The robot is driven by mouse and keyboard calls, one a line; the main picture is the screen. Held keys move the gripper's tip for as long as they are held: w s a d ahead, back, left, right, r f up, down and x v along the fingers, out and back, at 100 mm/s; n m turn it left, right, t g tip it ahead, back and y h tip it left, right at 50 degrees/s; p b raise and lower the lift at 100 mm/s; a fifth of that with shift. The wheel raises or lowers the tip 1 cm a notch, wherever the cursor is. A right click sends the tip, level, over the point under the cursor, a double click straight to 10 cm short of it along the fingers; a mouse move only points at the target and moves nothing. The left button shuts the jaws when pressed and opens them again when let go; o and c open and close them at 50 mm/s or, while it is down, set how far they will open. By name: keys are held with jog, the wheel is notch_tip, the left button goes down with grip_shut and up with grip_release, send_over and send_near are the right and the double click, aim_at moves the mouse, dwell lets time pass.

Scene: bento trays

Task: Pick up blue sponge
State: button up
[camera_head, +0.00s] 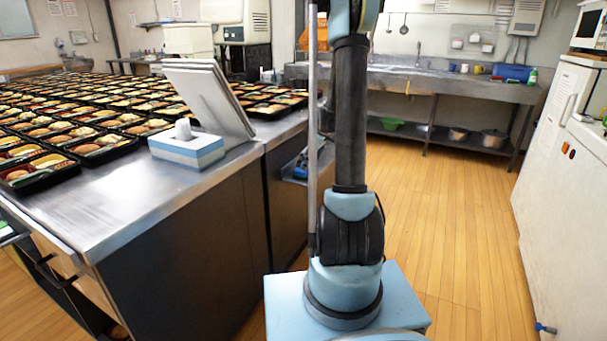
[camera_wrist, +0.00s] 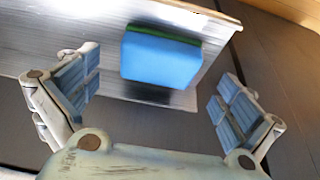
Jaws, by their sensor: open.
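The blue sponge (camera_wrist: 160,62), a bright blue block with a green layer along its far edge, lies on a shiny metal surface (camera_wrist: 60,45) in the wrist view. My gripper (camera_wrist: 158,72) is open, with one ribbed blue finger on each side of the sponge in the picture. Neither finger touches it, and there is space between the sponge and the gripper's palm. I cannot make out the sponge for certain in the head view. A small blue shape (camera_head: 301,166) shows there in a recess beside my arm, too small to identify.
In the head view, a steel counter (camera_head: 120,205) at left holds many black bento trays (camera_head: 40,178), a tissue box (camera_head: 186,148) and a leaning grey panel (camera_head: 208,95). A white cabinet (camera_head: 560,200) stands at right. The wooden floor (camera_head: 450,210) between is clear.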

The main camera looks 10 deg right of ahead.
jog(key=shift+x, duration=2.1)
jog(key=shift+d, duration=0.1)
jog(key=c, duration=0.9)
